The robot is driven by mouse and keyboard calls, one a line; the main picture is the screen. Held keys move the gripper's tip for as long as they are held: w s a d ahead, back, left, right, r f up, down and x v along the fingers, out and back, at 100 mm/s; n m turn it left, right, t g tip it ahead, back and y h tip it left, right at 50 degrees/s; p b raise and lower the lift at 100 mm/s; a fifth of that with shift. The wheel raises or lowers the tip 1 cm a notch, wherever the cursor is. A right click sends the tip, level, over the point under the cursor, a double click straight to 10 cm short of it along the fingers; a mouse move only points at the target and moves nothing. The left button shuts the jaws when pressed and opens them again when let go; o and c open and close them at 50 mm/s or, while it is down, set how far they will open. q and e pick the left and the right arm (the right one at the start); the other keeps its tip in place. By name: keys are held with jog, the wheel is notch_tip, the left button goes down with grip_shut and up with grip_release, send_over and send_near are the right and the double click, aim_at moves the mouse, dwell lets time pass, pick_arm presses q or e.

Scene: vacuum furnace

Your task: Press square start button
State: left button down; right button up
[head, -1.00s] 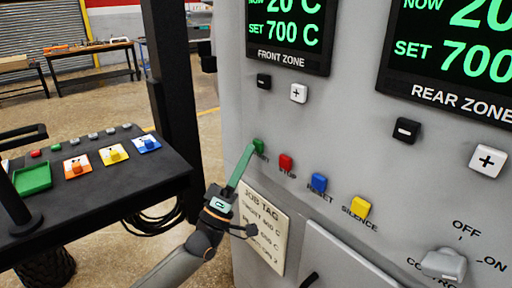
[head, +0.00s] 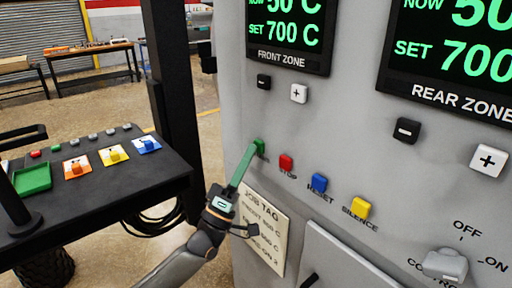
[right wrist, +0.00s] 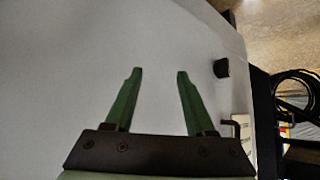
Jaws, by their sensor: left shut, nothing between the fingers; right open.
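The green square start button (head: 259,144) is on the grey furnace panel, at the left end of a row of coloured buttons in the head view. My left gripper (head: 246,160) is shut and empty, with its green fingertips at the start button and overlapping its lower left edge; I cannot tell whether they touch it. Its label is partly hidden. The front zone display (head: 289,30) reads NOW 50 C, SET 700 C. My right gripper (right wrist: 154,75) is open and empty before a plain pale surface in the right wrist view.
Red stop (head: 286,161), blue reset (head: 319,183) and yellow silence (head: 360,208) buttons run to the right. A job tag (head: 265,225) hangs below the left gripper's fingers. A black post (head: 172,100) and a dark console (head: 90,185) stand at left.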

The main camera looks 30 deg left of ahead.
pick_arm(q)
jog(key=shift+s+a, duration=0.3)
jog(key=shift+s, duration=0.4)
jog(key=s, duration=0.1)
jog(key=s+a+p, duration=0.1)
jog(key=s, duration=0.1)
jog(key=s+a+p, duration=0.1)
jog(key=shift+s, duration=0.35)
dwell(0.6)
